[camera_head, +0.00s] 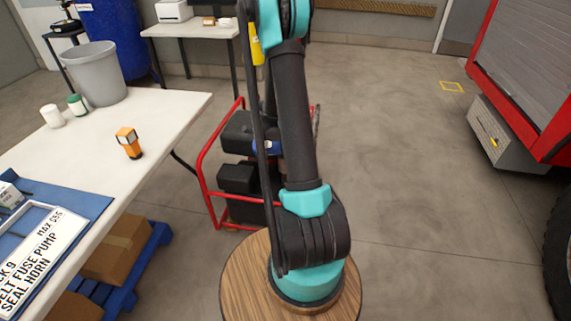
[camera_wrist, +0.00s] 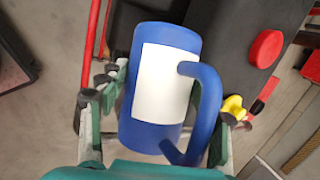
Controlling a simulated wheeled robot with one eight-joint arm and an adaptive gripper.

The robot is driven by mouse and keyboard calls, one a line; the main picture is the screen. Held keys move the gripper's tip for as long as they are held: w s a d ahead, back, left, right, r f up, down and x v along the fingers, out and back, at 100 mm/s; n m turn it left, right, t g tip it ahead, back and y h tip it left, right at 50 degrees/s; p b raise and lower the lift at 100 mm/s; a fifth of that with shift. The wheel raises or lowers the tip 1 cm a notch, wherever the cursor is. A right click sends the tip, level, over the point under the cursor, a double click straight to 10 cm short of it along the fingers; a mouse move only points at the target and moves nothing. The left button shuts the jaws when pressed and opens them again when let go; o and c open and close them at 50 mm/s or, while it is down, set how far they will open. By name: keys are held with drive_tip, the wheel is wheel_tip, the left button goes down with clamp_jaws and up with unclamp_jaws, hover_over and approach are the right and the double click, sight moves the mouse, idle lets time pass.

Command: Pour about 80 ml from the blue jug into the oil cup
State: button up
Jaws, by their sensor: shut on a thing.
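The blue jug (camera_wrist: 150,125) with a white label fills the middle of the wrist view, its handle on the right. My gripper (camera_wrist: 158,112) is shut on it, one finger at each side. The jug's inside and any liquid are not visible. In the head view a small bit of the blue jug (camera_head: 264,146) seems to show behind my arm, over the red-framed pump (camera_head: 236,180). My gripper is hidden there. I cannot pick out the oil cup in either view.
The pump's dark housing (camera_wrist: 235,25) bears a red cap (camera_wrist: 266,48), with a yellow part (camera_wrist: 234,107) near the jug handle. A white table (camera_head: 165,115) at left holds a grey bin (camera_head: 96,75) and an orange tool (camera_head: 129,142). Floor at right is clear up to the red vehicle (camera_head: 525,90).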

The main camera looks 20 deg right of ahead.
drive_tip(key=shift+s+d+r+t+y+p, duration=0.15)
drive_tip(key=shift+r+t+y+p, duration=0.15)
drive_tip(key=shift+r+y+p, duration=0.3)
idle(0.9)
drive_tip(key=shift+f, duration=0.2)
